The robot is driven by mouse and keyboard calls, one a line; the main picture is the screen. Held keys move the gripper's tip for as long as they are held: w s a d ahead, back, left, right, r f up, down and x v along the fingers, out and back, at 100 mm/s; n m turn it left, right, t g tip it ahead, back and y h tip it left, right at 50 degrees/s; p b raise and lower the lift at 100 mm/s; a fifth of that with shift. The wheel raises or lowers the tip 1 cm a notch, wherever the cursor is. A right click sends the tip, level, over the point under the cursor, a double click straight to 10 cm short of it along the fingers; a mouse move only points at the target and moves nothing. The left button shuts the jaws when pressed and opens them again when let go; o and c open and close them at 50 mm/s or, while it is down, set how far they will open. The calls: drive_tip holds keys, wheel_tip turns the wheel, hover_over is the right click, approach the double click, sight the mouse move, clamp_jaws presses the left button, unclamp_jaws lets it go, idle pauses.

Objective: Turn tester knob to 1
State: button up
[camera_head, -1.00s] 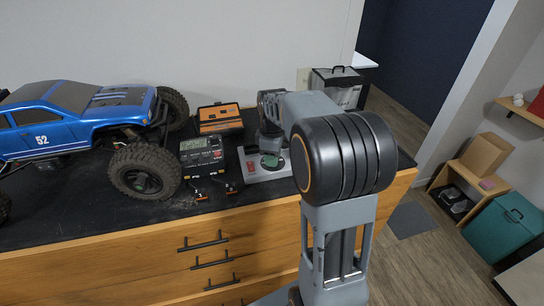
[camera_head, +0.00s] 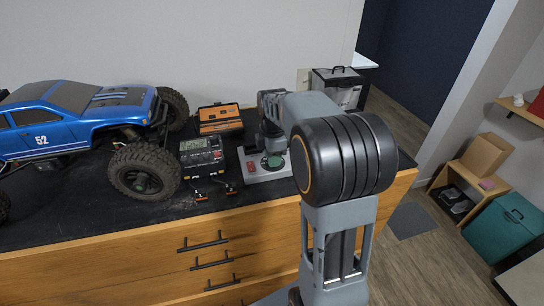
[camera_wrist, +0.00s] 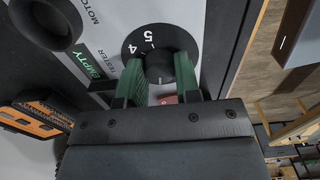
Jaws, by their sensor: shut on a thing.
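The motor tester (camera_head: 250,178) is a light grey box on the dark bench top in the head view. Its white panel (camera_wrist: 105,22) fills much of the upper wrist view. The other numbers are hidden by my fingers and gripper body. A small pale mark shows on the knob's lower side in the wrist view. My gripper (camera_wrist: 160,70) has one green finger on each side of the knob and is shut on it. In the head view, my arm partly hides the tester.
A red switch (camera_head: 250,167) is on the tester. A black meter (camera_head: 202,155), an orange case (camera_head: 220,118) and a blue crawler (camera_head: 75,115) stand to the left.

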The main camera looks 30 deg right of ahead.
idle(0.3)
drive_tip(key=o, duration=0.9)
drive_tip(key=shift+r, duration=0.1)
wheel_tip(320, 180, up, 14)
drive_tip(key=shift+f, duration=0.2)
idle(0.4)
